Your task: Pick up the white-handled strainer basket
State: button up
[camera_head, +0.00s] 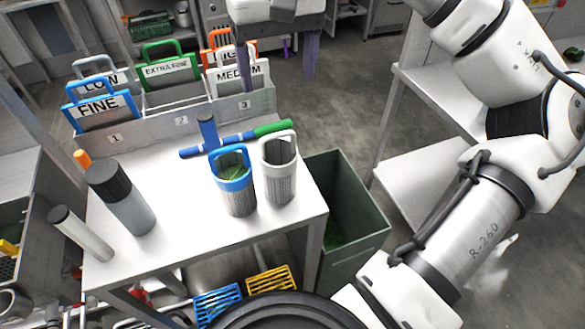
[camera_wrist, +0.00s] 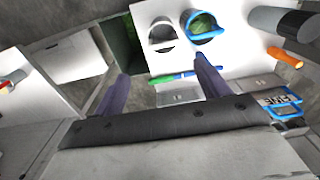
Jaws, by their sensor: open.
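The white-handled strainer basket (camera_head: 279,178) stands upright at the right front of the white table, a mesh cylinder with a white rim and raised loop handle. In the wrist view the white-handled basket (camera_wrist: 162,46) shows just beyond my fingertips, with no greens seen in it. My gripper (camera_head: 278,84) is open and empty, up behind the table in the head view. In the wrist view my gripper (camera_wrist: 161,68) has its two purple-grey fingers spread apart, not touching the basket.
A blue-handled basket (camera_head: 237,192) with green leaves stands close left of the white one. A blue-and-green rod (camera_head: 240,138) lies behind them. A dark green bin (camera_head: 350,212) stands right of the table. A rack (camera_head: 165,118) holds labelled cards. A dark-capped bottle (camera_head: 130,205) stands left.

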send_over(277, 134)
jog(key=f, duration=0.7)
jog(key=shift+s+d+f, duration=0.1)
jog(key=shift+d+f, duration=0.1)
jog(key=shift+f, duration=0.2)
jog(key=shift+a+f+p, duration=0.2)
jog(key=shift+f+p, duration=0.25)
jog(key=shift+f, duration=2.45)
jog(key=shift+c, duration=0.2)
jog(key=c, duration=1.1)
jog(key=shift+r, duration=0.1)
